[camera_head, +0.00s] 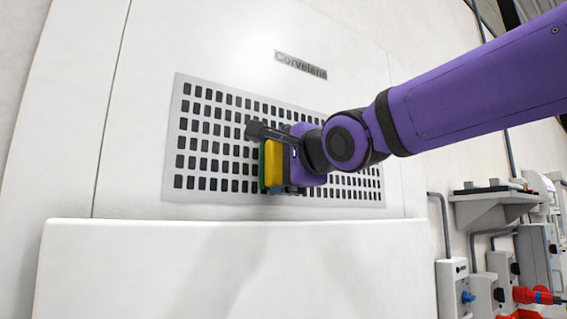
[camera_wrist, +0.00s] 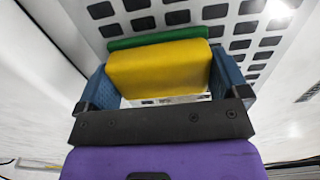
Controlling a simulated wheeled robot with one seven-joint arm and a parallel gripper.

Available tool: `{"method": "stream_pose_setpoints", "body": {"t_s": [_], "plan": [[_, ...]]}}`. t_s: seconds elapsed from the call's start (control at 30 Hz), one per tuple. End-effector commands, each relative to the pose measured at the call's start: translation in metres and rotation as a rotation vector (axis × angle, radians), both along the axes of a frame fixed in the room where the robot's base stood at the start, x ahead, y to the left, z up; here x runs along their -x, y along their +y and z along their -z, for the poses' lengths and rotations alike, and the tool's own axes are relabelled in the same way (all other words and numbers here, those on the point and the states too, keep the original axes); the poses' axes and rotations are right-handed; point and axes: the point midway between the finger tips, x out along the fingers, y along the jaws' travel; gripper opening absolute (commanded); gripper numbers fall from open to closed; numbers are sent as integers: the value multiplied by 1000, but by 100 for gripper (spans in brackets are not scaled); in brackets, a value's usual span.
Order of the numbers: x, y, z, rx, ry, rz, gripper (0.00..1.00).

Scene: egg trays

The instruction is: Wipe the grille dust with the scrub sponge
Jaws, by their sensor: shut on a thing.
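The scrub sponge (camera_head: 273,164) is yellow with a green scouring side. My gripper (camera_head: 285,165) is shut on it, in front of the grille. In the wrist view, the sponge (camera_wrist: 160,66) sits between the two blue fingers of my gripper (camera_wrist: 163,80), with its green side facing the grille. The grille (camera_head: 222,190) is a light grey panel with rows of dark slots on a white machine. It also fills the top of the wrist view (camera_wrist: 222,27). I cannot tell whether the sponge touches it. No dust is clearly visible, and my arm hides part of the grille.
The white machine has a "Corvelana"-like label (camera_head: 301,66) above the grille. A white ledge (camera_head: 230,245) juts out below it. At the right are a wall shelf (camera_head: 490,208) and wall boxes (camera_head: 453,285) with red plugs. Room left of the grille is clear.

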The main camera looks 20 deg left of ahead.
Motion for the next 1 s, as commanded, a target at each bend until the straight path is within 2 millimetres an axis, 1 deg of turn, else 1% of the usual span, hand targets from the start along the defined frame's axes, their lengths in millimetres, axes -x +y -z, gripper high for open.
{"method": "stream_pose_setpoints", "body": {"t_s": [0.63, 1.0], "plan": [[-7, 8, 0, 0, 0, -1, 74], [-9, 5, -1, -1, -2, -3, 74]]}}
